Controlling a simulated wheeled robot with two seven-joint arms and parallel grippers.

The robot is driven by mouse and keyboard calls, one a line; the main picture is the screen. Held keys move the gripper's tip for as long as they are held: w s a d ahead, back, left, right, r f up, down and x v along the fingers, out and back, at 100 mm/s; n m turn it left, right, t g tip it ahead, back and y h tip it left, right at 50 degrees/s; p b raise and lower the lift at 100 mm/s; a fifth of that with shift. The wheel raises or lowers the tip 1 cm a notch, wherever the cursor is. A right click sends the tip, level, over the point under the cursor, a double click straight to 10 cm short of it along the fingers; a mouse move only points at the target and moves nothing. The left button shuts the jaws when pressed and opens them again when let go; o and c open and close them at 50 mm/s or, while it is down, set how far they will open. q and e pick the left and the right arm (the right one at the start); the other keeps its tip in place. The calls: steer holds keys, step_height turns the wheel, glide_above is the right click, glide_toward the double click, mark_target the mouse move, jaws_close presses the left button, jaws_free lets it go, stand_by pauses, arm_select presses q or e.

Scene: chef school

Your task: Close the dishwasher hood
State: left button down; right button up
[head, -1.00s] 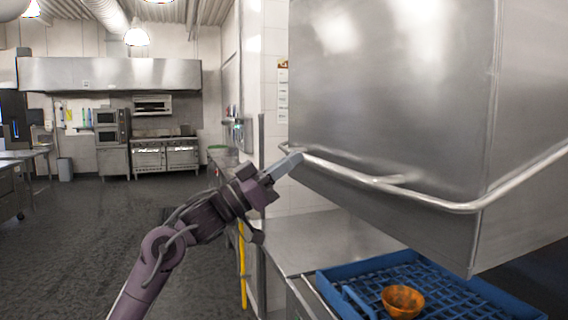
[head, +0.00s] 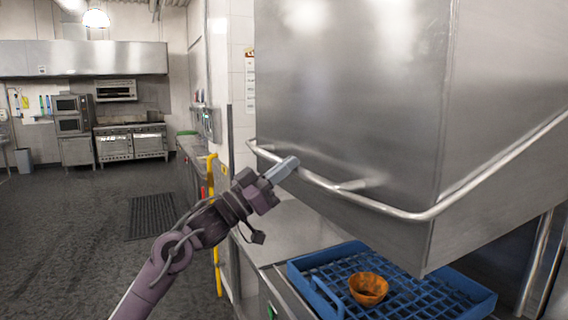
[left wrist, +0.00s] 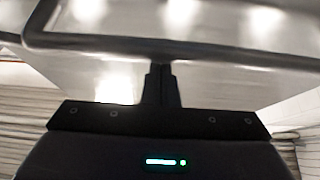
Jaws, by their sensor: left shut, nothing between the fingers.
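The dishwasher hood (head: 350,100) is a large steel box, raised above the counter with an open gap under it. Its bar handle (head: 400,212) runs around the front and side near the lower edge. My left gripper (head: 287,167) is shut and empty, its fingertips at the handle near its left end; I cannot tell if they touch it. In the left wrist view the shut fingers (left wrist: 161,85) point at the hood (left wrist: 200,65), and the handle (left wrist: 180,48) crosses just beyond their tips. My right gripper does not show.
A blue dish rack (head: 310,290) with an orange-brown bowl (head: 368,289) sits under the raised hood. A steel counter (head: 290,232) lies left of it. Ovens and a stove (head: 130,140) stand far back.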

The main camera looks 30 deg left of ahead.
arm_select(q)
steer(key=shift+f, duration=0.15)
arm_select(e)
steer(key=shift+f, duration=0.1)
